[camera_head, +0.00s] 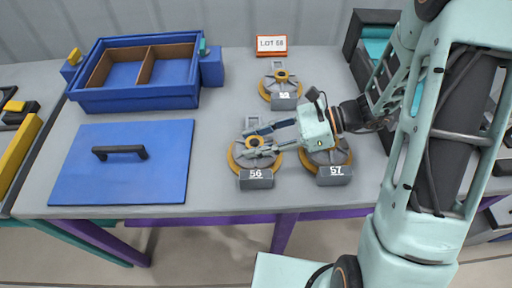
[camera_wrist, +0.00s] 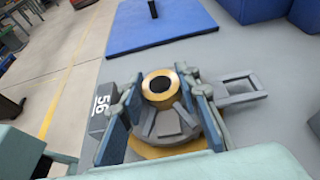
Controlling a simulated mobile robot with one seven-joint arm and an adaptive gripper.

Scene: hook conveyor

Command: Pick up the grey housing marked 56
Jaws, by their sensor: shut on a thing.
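The grey housing marked 56 (camera_head: 262,164) sits on the table, with a yellow ring at its base and a label block in front. In the wrist view the housing (camera_wrist: 168,122) shows its brass-coloured collar upright between my fingers. My gripper (camera_head: 262,140) reaches in from the right, its two blue-padded fingers closed on both sides of the collar. In the wrist view my gripper (camera_wrist: 165,100) grips it, and the 56 label lies to the left. The housing appears to rest on the tabletop; whether it is lifted at all I cannot tell.
The housing marked 57 (camera_head: 328,158) stands just right, partly under my gripper. Another housing (camera_head: 281,84) stands behind, near a LOT 58 sign (camera_head: 272,44). A blue divided box (camera_head: 130,98) and a blue lid with black handle (camera_head: 150,178) lie left.

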